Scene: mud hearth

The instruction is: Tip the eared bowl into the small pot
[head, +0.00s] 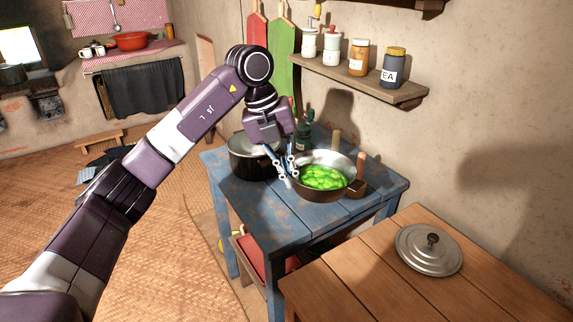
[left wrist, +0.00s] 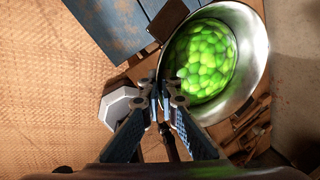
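A dark pot (head: 240,166), probably the small pot, stands left of the bowl, partly behind my gripper. My right gripper is not in view.
The blue table (head: 228,187) stands by the wall, with a dark green bottle (head: 303,140) at the back. A wooden table (head: 355,270) in front carries a metal lid (head: 430,250). A jar shelf (head: 370,85) hangs above. Woven floor (head: 170,240) is open at left.

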